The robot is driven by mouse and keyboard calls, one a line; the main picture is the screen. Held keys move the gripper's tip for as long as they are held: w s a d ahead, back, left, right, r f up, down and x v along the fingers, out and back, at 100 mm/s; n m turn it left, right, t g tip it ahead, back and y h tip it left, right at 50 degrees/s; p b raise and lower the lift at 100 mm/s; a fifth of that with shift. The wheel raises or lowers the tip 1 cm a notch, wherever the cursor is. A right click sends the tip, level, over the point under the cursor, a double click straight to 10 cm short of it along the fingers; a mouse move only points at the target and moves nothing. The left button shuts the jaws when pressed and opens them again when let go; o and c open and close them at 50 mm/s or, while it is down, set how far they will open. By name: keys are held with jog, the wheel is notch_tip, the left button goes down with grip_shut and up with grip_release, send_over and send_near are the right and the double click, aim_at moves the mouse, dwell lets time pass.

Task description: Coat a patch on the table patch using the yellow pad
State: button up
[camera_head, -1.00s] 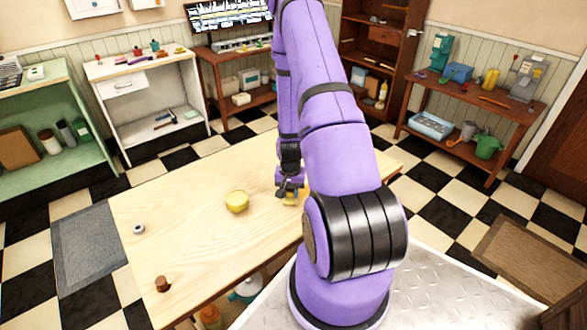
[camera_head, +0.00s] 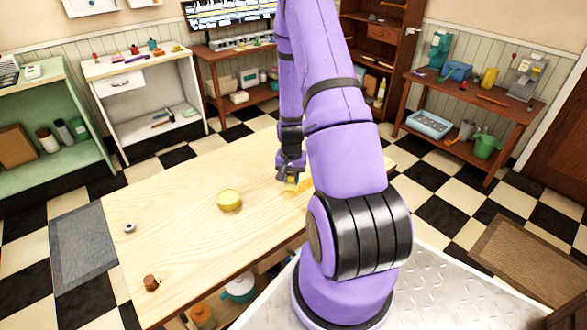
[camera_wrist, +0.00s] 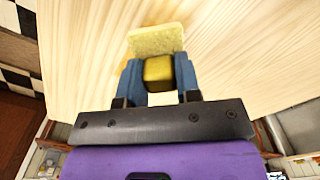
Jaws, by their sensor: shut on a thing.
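My gripper (camera_head: 290,177) is low over the wooden table (camera_head: 185,185) and shut on the yellow pad (camera_head: 291,185). In the wrist view, the pad (camera_wrist: 157,40) is a pale yellow sponge-like slab with a darker yellow block handle between my gripper's blue fingers (camera_wrist: 158,74). The pad is at or just above the table top; I cannot tell if it touches. A yellow-orange patch (camera_head: 304,186) shows on the wood just right of the pad, partly hidden by my arm. In the wrist view a faint yellowish tint (camera_wrist: 113,45) lies beside the pad.
A small grey ring-like item (camera_head: 129,228) and a brown knob-like item (camera_head: 151,283) are near the table's left end. Shelves line the walls. The table's middle left is clear.

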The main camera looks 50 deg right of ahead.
aim_at(291, 175)
jog(key=shift+r, duration=1.95)
